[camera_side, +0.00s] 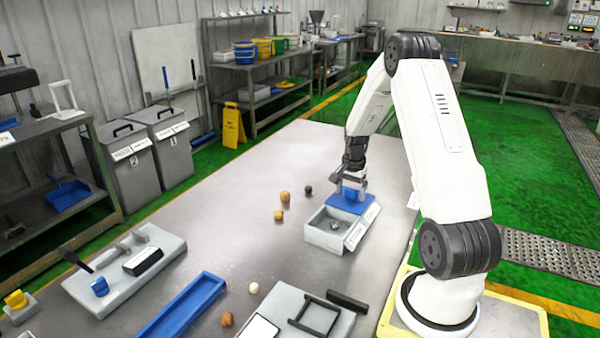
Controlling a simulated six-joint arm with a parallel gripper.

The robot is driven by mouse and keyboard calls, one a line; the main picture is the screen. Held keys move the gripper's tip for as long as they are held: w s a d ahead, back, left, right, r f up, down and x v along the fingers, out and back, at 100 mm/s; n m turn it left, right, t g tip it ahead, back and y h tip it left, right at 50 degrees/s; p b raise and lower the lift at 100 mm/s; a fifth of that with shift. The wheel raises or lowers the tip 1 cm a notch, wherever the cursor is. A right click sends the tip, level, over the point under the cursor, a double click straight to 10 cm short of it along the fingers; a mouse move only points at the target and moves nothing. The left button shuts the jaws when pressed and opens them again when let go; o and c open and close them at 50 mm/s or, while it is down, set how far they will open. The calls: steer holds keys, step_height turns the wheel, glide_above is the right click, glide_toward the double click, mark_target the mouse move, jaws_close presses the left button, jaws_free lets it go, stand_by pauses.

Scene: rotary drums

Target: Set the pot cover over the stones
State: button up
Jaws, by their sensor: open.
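A grey open-topped box (322,238) stands on the table in front of my arm. A small dark greyish thing (334,225) lies inside it; I cannot tell if it is a stone. A flat blue plate (348,207), which looks like the cover, lies at the far side of the box with a blue raised part on top. My gripper (351,190) is just above the plate, around or beside that raised part; its fingers are small and partly hidden. Round stone-like pieces lie left of the box: two orange-brown ones (285,196) (279,216) and a dark one (308,189).
A long blue tray (180,308), a grey block with tools (125,268) and a grey fixture with a black frame (318,314) fill the near table. A white ball (253,288) and a brown ball (227,319) lie between them. The table's far left is clear.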

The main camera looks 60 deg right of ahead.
jaws_close()
steer(key=shift+a, duration=0.1)
steer(key=a, duration=1.1)
steer(key=shift+w+a, duration=0.2)
steer(key=shift+w, duration=0.2)
jaws_free()
